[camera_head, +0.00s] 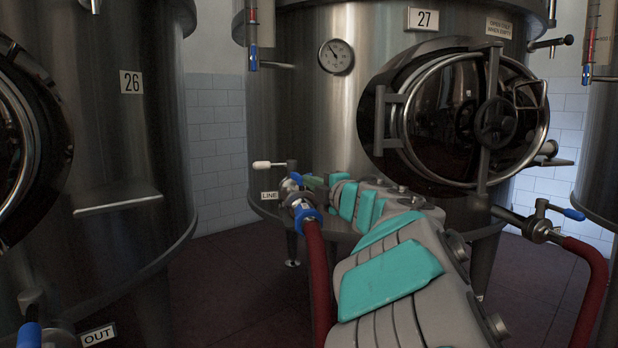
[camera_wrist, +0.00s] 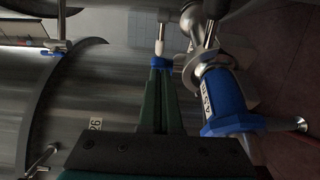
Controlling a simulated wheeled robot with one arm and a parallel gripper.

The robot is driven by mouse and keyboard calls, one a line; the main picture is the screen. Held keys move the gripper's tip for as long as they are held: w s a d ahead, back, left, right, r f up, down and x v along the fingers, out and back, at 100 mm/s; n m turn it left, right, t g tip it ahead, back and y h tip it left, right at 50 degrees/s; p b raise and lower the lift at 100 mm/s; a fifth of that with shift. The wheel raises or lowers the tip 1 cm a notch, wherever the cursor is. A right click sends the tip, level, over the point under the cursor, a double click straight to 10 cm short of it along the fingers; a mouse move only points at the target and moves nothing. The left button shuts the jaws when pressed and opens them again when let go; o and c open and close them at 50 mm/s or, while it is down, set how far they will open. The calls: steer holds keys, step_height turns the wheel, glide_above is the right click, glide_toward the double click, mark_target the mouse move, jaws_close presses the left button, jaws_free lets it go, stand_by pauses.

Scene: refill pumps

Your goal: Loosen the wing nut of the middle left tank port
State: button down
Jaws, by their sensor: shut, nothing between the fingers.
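The left port (camera_head: 290,188) of the middle tank (camera_head: 290,110), numbered 27, has a white-handled valve, a steel clamp and a blue hose collar (camera_head: 304,216). A small blue part (camera_head: 296,178), which looks like the wing nut, sits at the clamp. It also shows in the wrist view (camera_wrist: 161,62), right at my fingertips. My gripper (camera_head: 311,182) comes in from the right with its green fingers shut and empty. In the wrist view the fingers (camera_wrist: 160,76) point at the blue part; I cannot tell whether they touch it. The blue collar with a printed label (camera_wrist: 222,100) is beside them.
A red hose (camera_head: 317,275) hangs from the port beside my arm. Tank 26 (camera_head: 120,130) stands at the left with a shelf-like ledge (camera_head: 118,203). The middle tank's round door (camera_head: 465,115) is behind my arm. Another port with a red hose (camera_head: 590,290) is at the right.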

steer(key=n+g+y+p, duration=0.1)
steer(key=p, duration=0.1)
steer(key=w+d+n+g+y+p, duration=0.1)
steer(key=n+g+y+p, duration=0.2)
steer(key=g+y+p, duration=0.1)
steer(key=shift+w+d+r, duration=0.15)
steer(key=shift+w+d, duration=0.05)
steer(key=shift+d, duration=0.05)
steer(key=shift+w+n+g+y+p, duration=0.15)
steer(key=shift+n+g+y+p, duration=0.25)
steer(key=shift+n+g+p, duration=0.25)
steer(key=shift+f, duration=0.2)
